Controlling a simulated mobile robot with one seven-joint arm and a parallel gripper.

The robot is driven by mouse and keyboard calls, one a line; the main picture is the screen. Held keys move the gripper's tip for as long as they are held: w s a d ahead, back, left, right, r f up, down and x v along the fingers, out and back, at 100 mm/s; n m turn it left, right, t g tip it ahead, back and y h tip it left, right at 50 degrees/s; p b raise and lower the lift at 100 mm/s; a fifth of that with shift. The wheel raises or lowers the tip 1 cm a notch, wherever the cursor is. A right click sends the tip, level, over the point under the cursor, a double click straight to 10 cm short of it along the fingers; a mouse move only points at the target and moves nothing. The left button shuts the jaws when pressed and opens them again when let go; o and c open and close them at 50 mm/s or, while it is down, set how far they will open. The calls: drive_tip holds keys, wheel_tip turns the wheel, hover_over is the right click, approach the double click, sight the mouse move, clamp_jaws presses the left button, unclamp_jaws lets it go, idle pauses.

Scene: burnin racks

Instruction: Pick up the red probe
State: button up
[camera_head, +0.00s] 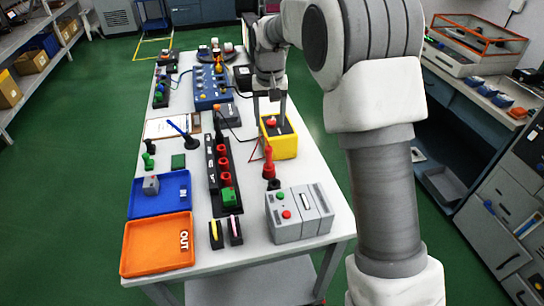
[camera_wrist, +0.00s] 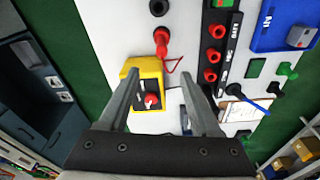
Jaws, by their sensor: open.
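The red probe (camera_head: 268,162) stands roughly upright at the middle right of the table, with a black holder (camera_head: 273,184) at its foot. A thin red cable runs from it toward the yellow box (camera_head: 280,139). In the wrist view the red probe (camera_wrist: 161,43) lies beyond the fingertips, above the yellow box. My gripper (camera_head: 268,104) is open and empty, pointing down above the yellow box and behind the probe. In the wrist view my gripper (camera_wrist: 158,82) has its fingers spread on either side of the box's red button (camera_wrist: 151,99). Nothing hides the probe.
A grey box (camera_head: 298,212) with buttons stands in front of the probe. A black rack (camera_head: 212,177) with red rings stands left of it. A blue tray (camera_head: 150,206), an orange tray (camera_head: 150,260) and a blue probe (camera_head: 182,132) are further left. Bare table surrounds the probe.

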sight(269, 157)
drive_tip(key=f, duration=0.5)
drive_tip(key=w+f, duration=0.1)
drive_tip(key=f, duration=0.5)
drive_tip(key=w+f, duration=0.1)
drive_tip(key=f, duration=0.4)
drive_tip(key=shift+a+f, duration=0.15)
drive_tip(key=shift+f, duration=0.2)
clamp_jaws()
